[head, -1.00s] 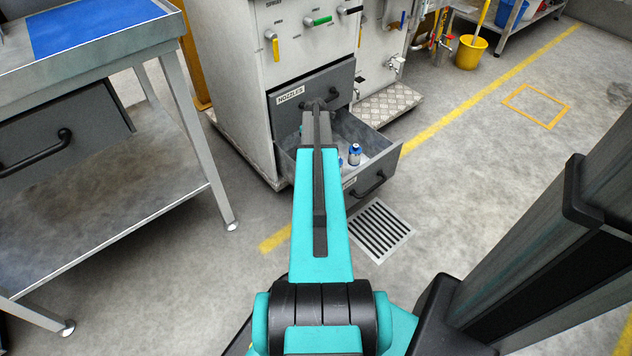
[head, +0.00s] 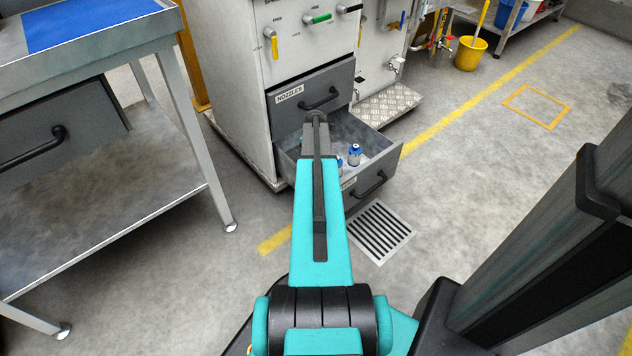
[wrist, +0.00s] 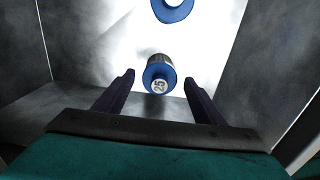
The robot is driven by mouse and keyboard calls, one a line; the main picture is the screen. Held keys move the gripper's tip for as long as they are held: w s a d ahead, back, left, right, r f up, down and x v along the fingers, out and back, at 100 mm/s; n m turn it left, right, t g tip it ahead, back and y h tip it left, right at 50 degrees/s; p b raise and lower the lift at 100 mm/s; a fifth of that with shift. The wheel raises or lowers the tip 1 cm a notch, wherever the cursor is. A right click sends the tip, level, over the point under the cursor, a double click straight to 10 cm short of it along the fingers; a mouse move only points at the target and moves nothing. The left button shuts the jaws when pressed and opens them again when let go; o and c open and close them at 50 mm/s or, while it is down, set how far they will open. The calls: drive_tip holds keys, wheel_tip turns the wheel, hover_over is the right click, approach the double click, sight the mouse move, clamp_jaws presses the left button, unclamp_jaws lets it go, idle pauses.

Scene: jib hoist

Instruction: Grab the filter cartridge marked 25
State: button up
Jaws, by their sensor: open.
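The filter cartridge marked 25 (wrist: 160,76) shows in the wrist view, with a blue end cap and a white disc bearing the number. It is ahead of my gripper (wrist: 163,84), between the lines of its two open fingers, and no finger visibly touches it. In the head view my arm hides the gripper. A second blue-capped cartridge (wrist: 172,8) is at the top edge of the wrist view; its marking is not visible. In the head view one blue-and-white cartridge (head: 354,155) stands in the open drawer, and another is partly hidden by my arm.
The open drawer (head: 377,172) has grey walls close around my gripper. A shut drawer marked NOZZLES (head: 290,94) is above it. A steel workbench (head: 190,150) stands at the left. A floor grate (head: 380,232) lies in front, with clear floor to the right.

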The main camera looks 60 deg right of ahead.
drive_tip(key=shift+d+f+b, duration=0.1)
drive_tip(key=shift+f+b, duration=0.75)
drive_tip(key=shift+f, duration=1.2)
drive_tip(key=shift+c, duration=0.4)
drive_tip(key=c, duration=1.1)
